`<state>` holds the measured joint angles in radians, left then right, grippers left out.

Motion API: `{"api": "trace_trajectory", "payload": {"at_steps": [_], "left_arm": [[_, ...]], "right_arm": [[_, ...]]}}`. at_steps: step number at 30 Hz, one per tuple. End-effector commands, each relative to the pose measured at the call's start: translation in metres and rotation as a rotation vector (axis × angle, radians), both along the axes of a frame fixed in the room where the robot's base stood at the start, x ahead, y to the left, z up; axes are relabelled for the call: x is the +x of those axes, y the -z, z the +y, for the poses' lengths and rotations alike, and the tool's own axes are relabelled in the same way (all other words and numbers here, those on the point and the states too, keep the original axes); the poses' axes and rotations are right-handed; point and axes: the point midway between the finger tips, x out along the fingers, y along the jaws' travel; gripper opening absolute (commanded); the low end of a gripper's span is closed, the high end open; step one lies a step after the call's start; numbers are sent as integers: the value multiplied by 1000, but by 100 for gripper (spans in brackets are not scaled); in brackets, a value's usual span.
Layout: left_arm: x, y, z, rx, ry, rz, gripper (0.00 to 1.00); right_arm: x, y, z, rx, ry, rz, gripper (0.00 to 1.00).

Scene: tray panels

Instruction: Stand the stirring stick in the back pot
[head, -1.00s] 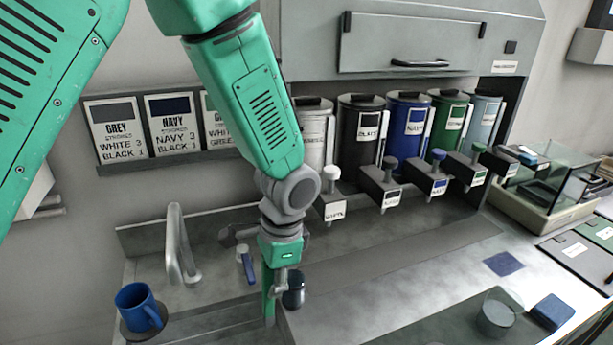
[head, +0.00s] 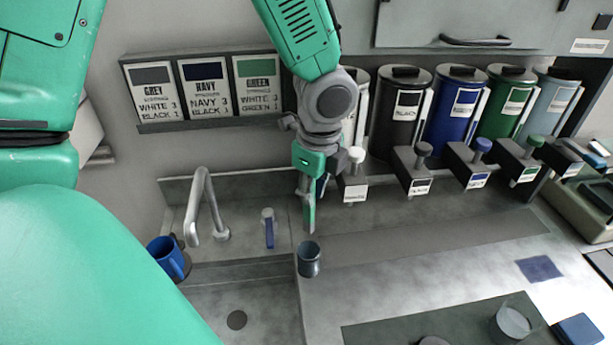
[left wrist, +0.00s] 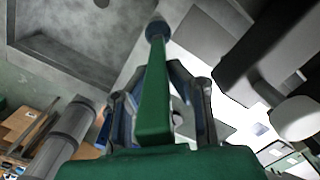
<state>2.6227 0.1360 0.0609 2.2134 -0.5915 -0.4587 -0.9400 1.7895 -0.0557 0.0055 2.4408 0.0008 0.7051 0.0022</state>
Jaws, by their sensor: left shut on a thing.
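My left gripper (head: 311,172) hangs above the counter, shut on a green stirring stick (head: 309,212) that points downward. The stick also shows in the left wrist view (left wrist: 154,100), running out between the fingers (left wrist: 160,105). A small dark blue-grey pot (head: 308,262) stands on the counter by the sink edge. In the head view the stick's lower end appears just above this pot's rim, apart from it. In the left wrist view the pot (left wrist: 157,29) shows beyond the stick's end. How far apart they are in depth I cannot tell. My right gripper is not in view.
A tap (head: 203,205) and a blue mug (head: 166,255) are at the sink on the left. Dispenser canisters (head: 400,110) with spouts line the back right. A clear cup (head: 512,324) stands at the front right. The middle counter is mostly clear.

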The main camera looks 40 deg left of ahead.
Motion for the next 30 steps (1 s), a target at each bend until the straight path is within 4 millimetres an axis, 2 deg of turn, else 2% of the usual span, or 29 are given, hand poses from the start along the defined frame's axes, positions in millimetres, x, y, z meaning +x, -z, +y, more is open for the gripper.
{"api": "trace_trajectory", "payload": {"at_steps": [10,20,30], "left_arm": [[1,32,10,-10,-3,1,0],[1,55,5,-5,-1,0,0],[1,81,8,-8,-2,2,0]], "right_arm": [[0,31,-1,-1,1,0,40],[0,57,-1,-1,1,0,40],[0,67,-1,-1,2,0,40]]}}
